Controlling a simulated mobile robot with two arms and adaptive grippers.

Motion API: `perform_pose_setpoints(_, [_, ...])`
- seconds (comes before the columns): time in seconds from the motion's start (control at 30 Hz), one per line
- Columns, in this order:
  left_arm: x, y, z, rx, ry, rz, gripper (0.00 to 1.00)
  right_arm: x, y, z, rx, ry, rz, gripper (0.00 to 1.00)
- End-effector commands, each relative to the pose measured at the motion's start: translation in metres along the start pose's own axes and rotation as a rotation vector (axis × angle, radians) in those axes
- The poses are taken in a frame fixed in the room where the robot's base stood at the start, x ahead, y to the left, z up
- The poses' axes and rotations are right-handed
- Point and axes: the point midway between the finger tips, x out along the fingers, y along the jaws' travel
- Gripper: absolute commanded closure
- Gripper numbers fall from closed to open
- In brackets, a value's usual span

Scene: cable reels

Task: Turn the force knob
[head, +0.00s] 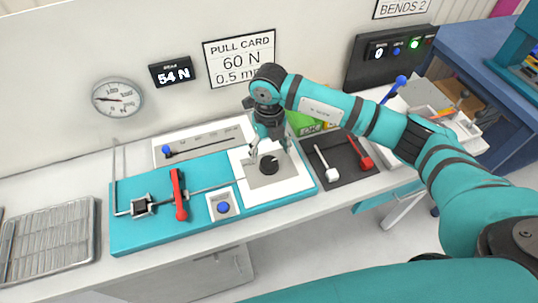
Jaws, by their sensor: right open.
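The force knob seems to be the round black knob (269,165) on a grey plate with a white surround, at the right end of the teal fixture (150,234). My right gripper (269,152) points down just above and around the knob, its fingers apart. I cannot tell whether the fingers touch it. A dark display (172,73) on the wall reads 54 N. The pull card (240,58) beside it reads 60 N and 0.5 m. My left gripper is not in view.
A red lever (180,195) and a blue button (223,207) stand on the fixture left of the knob. A dark tray (345,160) with a white-handled and a red-handled tool lies to the right. A metal rack (48,243) is at far left. A round gauge (117,97) hangs behind.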

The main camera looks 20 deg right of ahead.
Motion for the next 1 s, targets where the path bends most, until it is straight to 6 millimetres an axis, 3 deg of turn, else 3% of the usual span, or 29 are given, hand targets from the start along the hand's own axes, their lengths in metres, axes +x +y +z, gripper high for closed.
perform_pose_setpoints(0.3, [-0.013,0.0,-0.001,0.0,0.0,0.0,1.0,0.045,0.001,0.0,0.0,0.0,0.001,0.27])
perform_pose_setpoints(0.67, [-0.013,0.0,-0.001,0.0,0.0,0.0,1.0,0.052,0.0,0.001,0.0,-0.001,0.001,0.27])
perform_pose_setpoints(1.0, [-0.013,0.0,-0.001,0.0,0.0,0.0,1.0,0.051,0.0,0.001,-0.001,-0.001,0.001,0.69])
